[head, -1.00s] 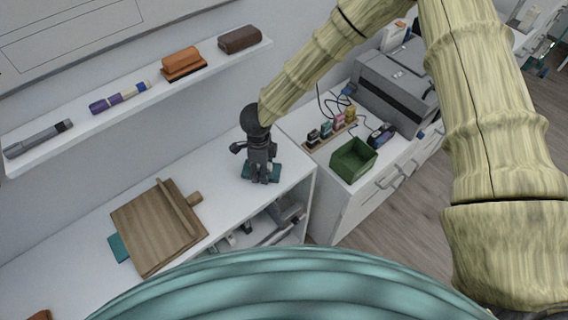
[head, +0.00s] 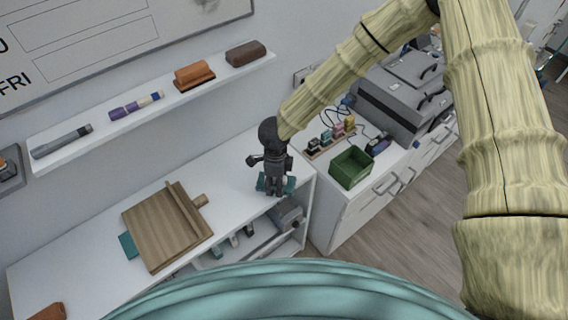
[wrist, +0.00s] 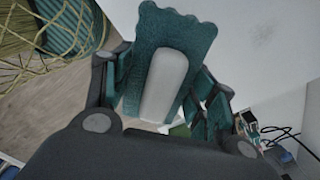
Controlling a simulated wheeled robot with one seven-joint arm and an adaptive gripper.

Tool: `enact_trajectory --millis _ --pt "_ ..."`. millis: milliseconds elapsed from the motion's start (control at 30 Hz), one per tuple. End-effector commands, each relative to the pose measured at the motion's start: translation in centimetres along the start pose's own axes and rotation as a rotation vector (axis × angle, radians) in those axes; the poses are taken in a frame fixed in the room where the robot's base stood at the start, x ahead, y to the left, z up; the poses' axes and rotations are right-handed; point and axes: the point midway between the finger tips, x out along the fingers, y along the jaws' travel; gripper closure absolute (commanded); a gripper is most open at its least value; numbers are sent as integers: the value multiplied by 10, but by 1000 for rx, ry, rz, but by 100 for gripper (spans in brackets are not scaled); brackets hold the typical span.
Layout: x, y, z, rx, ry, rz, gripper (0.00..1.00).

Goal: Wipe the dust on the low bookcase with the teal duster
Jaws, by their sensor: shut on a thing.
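My gripper (head: 274,186) points down over the right end of the white low bookcase (head: 236,166), near its front edge. It is shut on the teal duster (head: 290,185), which shows on both sides of the fingers, at or just above the bookcase top. In the wrist view the duster (wrist: 203,38) has a scalloped teal edge and a pale grey grip (wrist: 165,84) between the fingers. Whether the duster touches the surface cannot be told. A faint greyish patch (wrist: 259,33) shows on the white surface in the wrist view; I cannot tell whether it is dust.
A wooden board (head: 160,232) lies on the bookcase to the left, over a teal item (head: 128,245). A wall shelf (head: 150,110) holds several items above. To the right, a cabinet carries a green bin (head: 351,168) and a printer (head: 400,100). The top between board and gripper is clear.

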Motion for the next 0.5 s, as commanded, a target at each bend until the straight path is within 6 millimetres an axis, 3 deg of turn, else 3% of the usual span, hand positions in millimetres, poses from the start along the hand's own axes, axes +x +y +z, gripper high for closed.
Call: enact_trajectory --millis 500 --pt "-48 -1 -5 9 0 0 69"
